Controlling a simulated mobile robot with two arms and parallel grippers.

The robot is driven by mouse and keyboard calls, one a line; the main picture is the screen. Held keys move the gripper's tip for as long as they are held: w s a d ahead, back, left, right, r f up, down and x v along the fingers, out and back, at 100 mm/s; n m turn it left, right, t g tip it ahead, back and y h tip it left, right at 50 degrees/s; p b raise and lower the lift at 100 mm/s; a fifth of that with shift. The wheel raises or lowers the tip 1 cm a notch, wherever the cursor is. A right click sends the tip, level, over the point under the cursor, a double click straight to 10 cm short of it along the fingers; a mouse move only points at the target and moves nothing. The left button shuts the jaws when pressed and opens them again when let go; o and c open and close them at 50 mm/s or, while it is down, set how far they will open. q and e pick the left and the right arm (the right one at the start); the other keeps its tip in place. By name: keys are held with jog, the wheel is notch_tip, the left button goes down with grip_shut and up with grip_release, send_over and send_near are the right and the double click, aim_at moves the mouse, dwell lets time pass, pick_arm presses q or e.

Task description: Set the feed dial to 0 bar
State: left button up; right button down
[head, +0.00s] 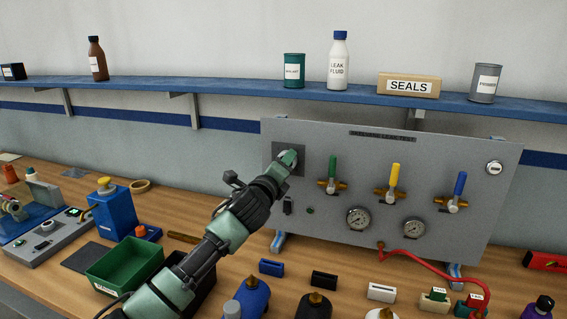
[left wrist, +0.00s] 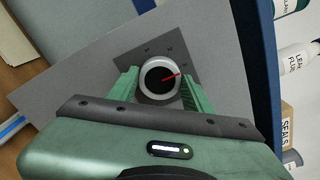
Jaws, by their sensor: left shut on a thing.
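The grey test panel (head: 450,155) stands upright at the back of the bench. The feed dial sits on a dark square plate (head: 281,148) at the panel's upper left. My left gripper (head: 287,158) covers most of the dial in the head view. In the left wrist view the dial (left wrist: 158,82) is a pale round knob with a black face and a red pointer. The pointer is aimed right and slightly up; the plate's small marks are too small to read. My left gripper (left wrist: 160,88) is shut on the dial, one green finger on each side. My right gripper is not in view.
Green (head: 332,173), yellow (head: 394,180) and blue (head: 459,187) valve levers and two gauges (head: 359,219) lie to the dial's right. A red hose (head: 430,258) loops below. A blue shelf (head: 230,89) with bottles runs above. A green bin (head: 124,265) stands beside my left arm.

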pick_arm(q)
jog(key=n+p, duration=0.1)
jog(key=n, duration=0.8)
jog(key=n+p, duration=0.1)
jog(key=n, duration=0.8)
jog(key=n+p, duration=0.1)
jog(key=n, duration=0.8)
jog(key=shift+f, duration=0.4)
jog(key=shift+d, duration=0.1)
jog(key=o, duration=1.4)
jog(key=shift+r, duration=0.15)
jog(key=shift+s, duration=0.15)
